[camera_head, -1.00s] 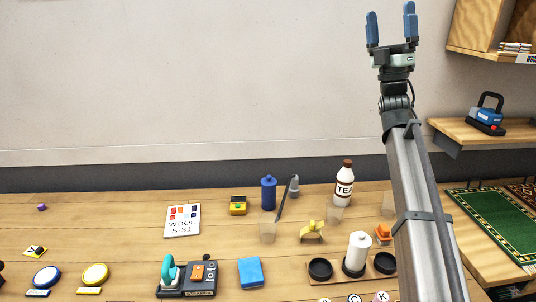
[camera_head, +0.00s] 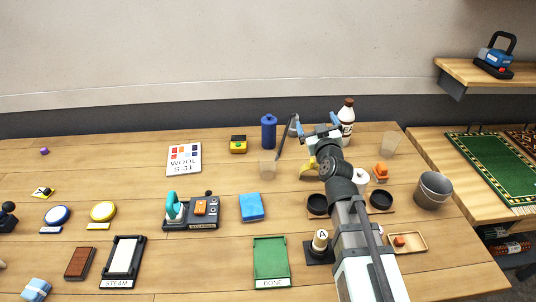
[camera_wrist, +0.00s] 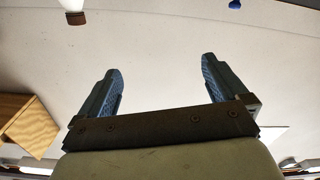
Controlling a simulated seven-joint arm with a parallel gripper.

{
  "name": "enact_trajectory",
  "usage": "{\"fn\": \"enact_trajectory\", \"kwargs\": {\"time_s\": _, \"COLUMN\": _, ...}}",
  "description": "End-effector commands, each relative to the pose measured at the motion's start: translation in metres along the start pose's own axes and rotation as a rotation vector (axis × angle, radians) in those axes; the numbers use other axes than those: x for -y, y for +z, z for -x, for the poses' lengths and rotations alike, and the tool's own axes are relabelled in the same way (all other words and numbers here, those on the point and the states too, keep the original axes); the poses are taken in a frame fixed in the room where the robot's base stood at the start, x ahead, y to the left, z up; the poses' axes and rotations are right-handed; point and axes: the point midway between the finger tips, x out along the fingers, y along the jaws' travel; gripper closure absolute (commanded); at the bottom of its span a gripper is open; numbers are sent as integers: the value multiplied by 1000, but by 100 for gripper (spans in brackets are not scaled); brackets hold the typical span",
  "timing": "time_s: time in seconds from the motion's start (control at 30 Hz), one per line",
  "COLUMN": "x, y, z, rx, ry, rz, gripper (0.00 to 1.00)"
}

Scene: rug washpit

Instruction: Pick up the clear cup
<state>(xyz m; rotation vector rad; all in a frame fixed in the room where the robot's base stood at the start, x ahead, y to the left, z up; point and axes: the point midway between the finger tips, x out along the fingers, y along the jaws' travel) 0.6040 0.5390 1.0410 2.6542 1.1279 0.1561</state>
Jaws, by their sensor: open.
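Two clear cups show in the head view. One clear cup (camera_head: 268,168) stands in front of the blue canister, left of my gripper. The other clear cup (camera_head: 391,143) stands near the back right of the table, right of the tea bottle. My gripper (camera_head: 318,122) is open and empty, over the back of the table between the two cups and apart from both. My arm and gripper hide some of the table behind them. In the wrist view my open fingers (camera_wrist: 160,82) face mostly bare wall, and no cup shows.
A grey bucket (camera_head: 433,190) stands right.

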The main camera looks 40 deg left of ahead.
Motion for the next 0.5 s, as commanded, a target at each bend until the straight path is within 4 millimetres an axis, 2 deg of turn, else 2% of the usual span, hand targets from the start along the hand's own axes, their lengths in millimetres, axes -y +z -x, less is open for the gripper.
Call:
{"fn": "enact_trajectory", "kwargs": {"time_s": 0.03, "x": 30, "y": 25, "z": 25, "rx": 66, "ry": -79, "rz": -50, "gripper": 0}}
{"fn": "enact_trajectory", "kwargs": {"time_s": 0.1, "x": 62, "y": 49, "z": 45, "rx": 142, "ry": -173, "rz": -112, "gripper": 0}}
{"fn": "enact_trajectory", "kwargs": {"time_s": 0.2, "x": 99, "y": 67, "z": 59, "rx": 216, "ry": -282, "rz": -168, "gripper": 0}}
{"fn": "enact_trajectory", "kwargs": {"time_s": 0.3, "x": 127, "y": 72, "z": 62, "rx": 260, "ry": -360, "rz": -192, "gripper": 0}}
{"fn": "enact_trajectory", "kwargs": {"time_s": 0.4, "x": 142, "y": 75, "z": 64, "rx": 285, "ry": -402, "rz": -203, "gripper": 0}}
{"fn": "enact_trajectory", "kwargs": {"time_s": 0.5, "x": 148, "y": 76, "z": 64, "rx": 294, "ry": -418, "rz": -206, "gripper": 0}}
